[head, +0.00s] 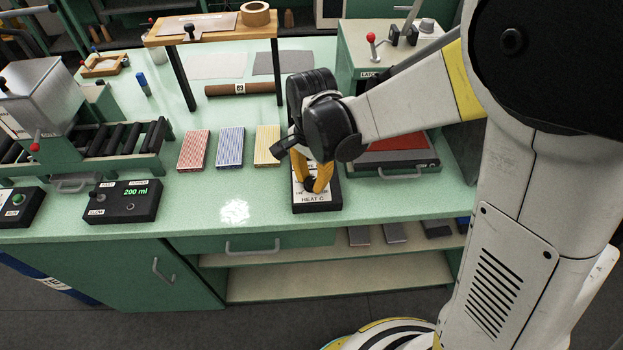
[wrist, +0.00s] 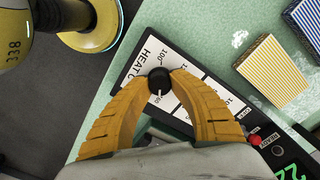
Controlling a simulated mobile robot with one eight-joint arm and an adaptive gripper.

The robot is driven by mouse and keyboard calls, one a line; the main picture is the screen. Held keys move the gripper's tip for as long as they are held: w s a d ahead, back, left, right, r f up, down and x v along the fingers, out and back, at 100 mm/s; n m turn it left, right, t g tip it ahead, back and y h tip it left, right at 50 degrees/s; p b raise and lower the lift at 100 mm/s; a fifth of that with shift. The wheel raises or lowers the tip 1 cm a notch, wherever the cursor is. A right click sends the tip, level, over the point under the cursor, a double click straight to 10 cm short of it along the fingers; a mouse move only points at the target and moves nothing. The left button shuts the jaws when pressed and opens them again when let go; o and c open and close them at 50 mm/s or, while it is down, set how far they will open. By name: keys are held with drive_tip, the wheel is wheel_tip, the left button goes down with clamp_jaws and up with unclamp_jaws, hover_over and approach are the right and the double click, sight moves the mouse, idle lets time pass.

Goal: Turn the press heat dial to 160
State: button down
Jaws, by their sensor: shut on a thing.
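The press heat dial (wrist: 159,76) is a small black round knob with a white pointer line. It sits on a white-faced panel (wrist: 143,62) marked HEAT C, with printed numbers around it; a 100 is legible. In the wrist view the pointer line runs down toward my palm; the number it meets is partly hidden, so I cannot tell the setting. My gripper (wrist: 159,80) has its yellow fingers closed on both sides of the dial. In the head view my gripper (head: 312,182) comes down from above onto the panel (head: 316,201), and it largely hides the dial.
A red-topped press bed (head: 396,143) stands right of the panel. A yellow striped block (head: 267,146), a blue one (head: 230,148) and a red one (head: 194,150) lie to the left. A 200 ml control box (head: 125,202) stands further left. The counter's front edge is close.

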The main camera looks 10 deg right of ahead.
sight(311, 180)
drive_tip(key=c, duration=1)
unclamp_jaws()
drive_tip(key=shift+c, duration=0.2)
wheel_tip(311, 180, up, 12)
drive_tip(key=s+d+r+n+t, duration=0.2)
drive_tip(key=s+d+n+t, duration=0.5)
drive_tip(key=d, duration=0.6)
drive_tip(key=s+n, duration=0.2)
drive_tip(key=s, duration=0.1)
drive_tip(key=shift+s+d+r, duration=0.2)
drive_tip(key=shift+s+d, duration=0.05)
drive_tip(key=shift+s, duration=0.15)
